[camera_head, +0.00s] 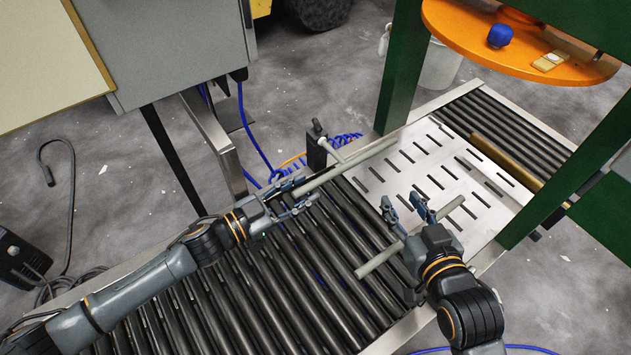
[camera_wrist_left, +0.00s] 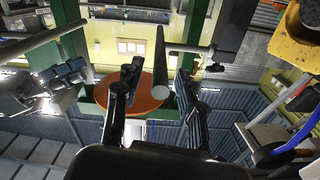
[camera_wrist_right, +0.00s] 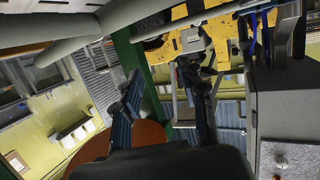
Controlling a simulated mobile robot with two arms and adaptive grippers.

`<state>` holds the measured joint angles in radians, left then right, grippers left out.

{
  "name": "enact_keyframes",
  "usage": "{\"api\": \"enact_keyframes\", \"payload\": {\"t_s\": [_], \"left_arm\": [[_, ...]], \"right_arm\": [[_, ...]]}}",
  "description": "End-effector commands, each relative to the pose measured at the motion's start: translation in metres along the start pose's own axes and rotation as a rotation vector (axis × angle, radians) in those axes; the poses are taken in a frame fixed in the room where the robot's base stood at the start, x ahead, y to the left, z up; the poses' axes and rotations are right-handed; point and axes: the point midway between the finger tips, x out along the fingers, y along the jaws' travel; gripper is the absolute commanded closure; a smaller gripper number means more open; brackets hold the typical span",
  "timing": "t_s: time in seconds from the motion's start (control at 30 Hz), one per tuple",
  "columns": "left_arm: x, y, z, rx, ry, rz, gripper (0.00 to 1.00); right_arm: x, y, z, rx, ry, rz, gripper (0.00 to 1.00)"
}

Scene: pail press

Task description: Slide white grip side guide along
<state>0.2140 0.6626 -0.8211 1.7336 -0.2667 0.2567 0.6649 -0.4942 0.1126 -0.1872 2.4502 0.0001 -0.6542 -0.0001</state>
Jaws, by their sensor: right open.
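Two pale grey side guide bars lie over the roller conveyor (camera_head: 322,268). The far guide (camera_head: 345,168) has a black post with a pale rod (camera_head: 334,150) beside it. The near guide (camera_head: 380,260) runs roughly parallel, partly hidden behind my right gripper. I cannot tell which has the white grip. My left gripper (camera_head: 294,199) is open at the left end of the far guide; a bar (camera_wrist_left: 162,62) shows between its fingers in the left wrist view, with contact unclear. My right gripper (camera_head: 404,206) is open and empty above the near guide. A bar (camera_wrist_right: 50,55) crosses the right wrist view's upper left.
A slotted metal plate (camera_head: 432,165) continues the conveyor between green posts (camera_head: 402,75). An orange round table (camera_head: 515,48) with a blue object (camera_head: 500,35) overhangs the back right. A grey cabinet (camera_head: 170,45) stands at the back left. Blue hose (camera_head: 345,140) loops behind the far guide.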

Motion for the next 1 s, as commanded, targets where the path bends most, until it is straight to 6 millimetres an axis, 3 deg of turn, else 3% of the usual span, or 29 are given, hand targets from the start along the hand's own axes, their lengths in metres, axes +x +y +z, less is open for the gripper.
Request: {"api": "enact_keyframes", "payload": {"t_s": [0.2, 0.4, 1.0], "left_arm": [[-0.047, 0.001, 0.001, -0.001, -0.004, 0.000, 0.61], [-0.068, 0.000, 0.000, -0.001, -0.001, 0.000, 0.61], [-0.072, 0.000, 0.000, 0.000, 0.001, 0.000, 0.61]], "right_arm": [[0.000, 0.000, 0.000, 0.000, 0.000, 0.000, 0.58], [0.000, 0.000, 0.000, 0.000, 0.000, 0.000, 0.58], [0.000, 0.000, 0.000, 0.000, 0.000, 0.000, 0.58]]}}
